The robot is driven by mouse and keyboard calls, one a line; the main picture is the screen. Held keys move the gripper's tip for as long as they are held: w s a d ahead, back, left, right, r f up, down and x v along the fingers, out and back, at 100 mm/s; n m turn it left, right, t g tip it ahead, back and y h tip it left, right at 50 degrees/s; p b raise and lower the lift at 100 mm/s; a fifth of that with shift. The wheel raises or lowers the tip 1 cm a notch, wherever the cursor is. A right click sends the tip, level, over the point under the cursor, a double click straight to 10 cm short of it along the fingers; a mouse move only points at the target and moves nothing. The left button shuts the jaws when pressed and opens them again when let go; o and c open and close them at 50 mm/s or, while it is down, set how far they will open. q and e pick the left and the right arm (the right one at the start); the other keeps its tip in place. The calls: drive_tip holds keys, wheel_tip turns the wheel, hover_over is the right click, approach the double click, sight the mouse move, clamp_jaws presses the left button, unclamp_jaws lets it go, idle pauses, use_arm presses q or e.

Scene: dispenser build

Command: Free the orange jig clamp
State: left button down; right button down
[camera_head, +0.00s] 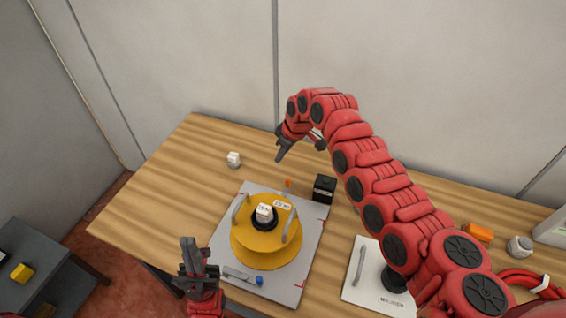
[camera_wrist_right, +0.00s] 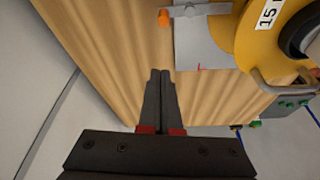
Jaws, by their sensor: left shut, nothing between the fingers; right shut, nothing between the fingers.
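The orange jig clamp tip (camera_head: 288,183) shows as a small orange knob at the back edge of the grey jig plate (camera_head: 312,226). In the right wrist view the orange knob (camera_wrist_right: 164,18) sits at the end of a grey clamp bar (camera_wrist_right: 189,9) at the plate's edge. A yellow round body (camera_head: 266,252) with two grey handles stands on the plate. My right gripper (camera_head: 280,158) is shut and empty above the table behind the plate, apart from the clamp; its fingers (camera_wrist_right: 160,75) point toward it. My left gripper (camera_head: 189,240) is shut and empty, upright near the plate's front left.
A blue knob (camera_head: 259,280) is on a grey bar at the plate's front. A black box (camera_head: 324,189) stands by the back right corner. A white panel (camera_head: 371,288), an orange block (camera_head: 478,232) and a small white cube (camera_head: 233,159) are on the table. The table's back left is mostly clear.

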sight(282, 195)
drive_tip(key=x, duration=0.8)
drive_tip(key=shift+a+f, duration=0.1)
drive_tip(key=shift+f, duration=0.25)
drive_tip(key=shift+s+d+p, duration=0.15)
drive_tip(key=shift+d+p, duration=0.3)
drive_tip(key=shift+p, duration=0.3)
drive_tip(key=shift+s+d+r+p, duration=0.1)
drive_tip(key=shift+s+d+p, duration=0.3)
drive_tip(key=shift+p, duration=0.3)
drive_tip(key=shift+s+d+p, duration=0.35)
drive_tip(key=shift+d+p, duration=0.05)
drive_tip(key=shift+d, duration=0.15)
drive_tip(key=shift+s+d, duration=0.2)
drive_tip(key=shift+d, duration=0.1)
drive_tip(key=shift+d+m, duration=0.15)
drive_tip(key=shift+m, duration=0.25)
